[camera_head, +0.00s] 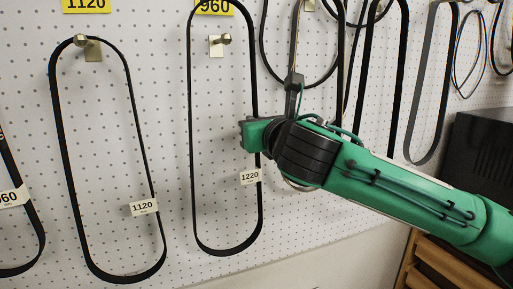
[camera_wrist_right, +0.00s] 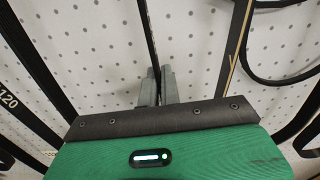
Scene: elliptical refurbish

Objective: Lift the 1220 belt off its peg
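The 1220 belt (camera_head: 191,150) is a long black loop with a white 1220 tag (camera_head: 250,176) on its right strand. Its upper end is at the top edge of the head view, around and above a bare brass peg (camera_head: 225,40). I cannot tell whether another peg bears it. My right gripper (camera_wrist_right: 158,88) has its grey fingers close together on a thin black strand (camera_wrist_right: 149,40). My left gripper is not in view.
The 1120 belt (camera_head: 68,165) hangs from its own peg (camera_head: 92,48) on the left. Several other belts hang close on the right, such as a grey one (camera_head: 432,95). The white pegboard (camera_head: 165,60) is behind. A dark box (camera_head: 480,155) stands at the right.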

